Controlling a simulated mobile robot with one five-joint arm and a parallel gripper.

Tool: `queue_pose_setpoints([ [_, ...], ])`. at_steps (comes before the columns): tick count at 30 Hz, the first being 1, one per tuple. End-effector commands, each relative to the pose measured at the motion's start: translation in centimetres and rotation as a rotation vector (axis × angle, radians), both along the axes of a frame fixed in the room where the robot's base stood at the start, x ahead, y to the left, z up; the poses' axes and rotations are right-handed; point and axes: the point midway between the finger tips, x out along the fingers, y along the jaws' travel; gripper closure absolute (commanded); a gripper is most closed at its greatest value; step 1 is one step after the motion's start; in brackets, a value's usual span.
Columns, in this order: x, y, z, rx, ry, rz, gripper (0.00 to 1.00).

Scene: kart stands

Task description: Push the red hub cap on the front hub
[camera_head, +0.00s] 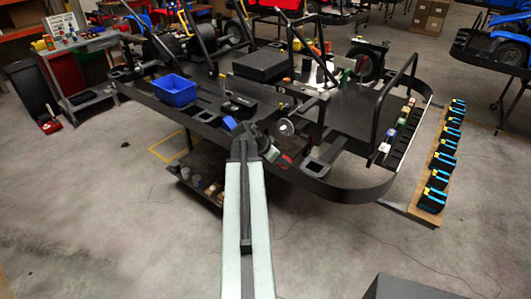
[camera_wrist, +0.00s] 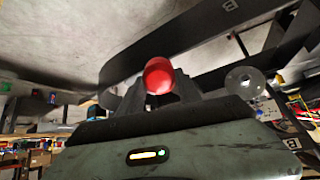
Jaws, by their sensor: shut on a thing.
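The red hub cap (camera_wrist: 158,76) sits between the fingertips of my gripper (camera_wrist: 160,95), which is shut on it. In the head view my gripper (camera_head: 273,154) is at the near edge of the kart stand, with a bit of red (camera_head: 285,161) at its tip. A pale round hub (camera_head: 286,127) stands just beyond the gripper, and I take it for the front hub. In the wrist view the hub (camera_wrist: 245,80) is to the right of the cap, clearly apart from it. The cap's far side is hidden.
The kart stand (camera_head: 345,194) has a raised dark rim around it. A blue bin (camera_head: 175,90) stands on its left part. A board with several black and blue items (camera_head: 433,196) lies to the right.

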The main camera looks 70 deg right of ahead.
Motion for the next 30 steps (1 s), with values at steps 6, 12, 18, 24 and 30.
queue_pose_setpoints([
  [6,1.0,-6.0,-2.8,-0.306,0.196,0.095,0.97],
  [12,5.6,-9.5,-3.4,-0.587,0.322,0.222,0.97],
  [18,9.9,-10.5,-3.0,-0.748,0.368,0.321,0.97],
  [24,10.8,-10.5,-2.2,-0.780,0.375,0.342,0.97],
  [30,10.8,-10.5,-2.2,-0.777,0.375,0.341,0.97],
])
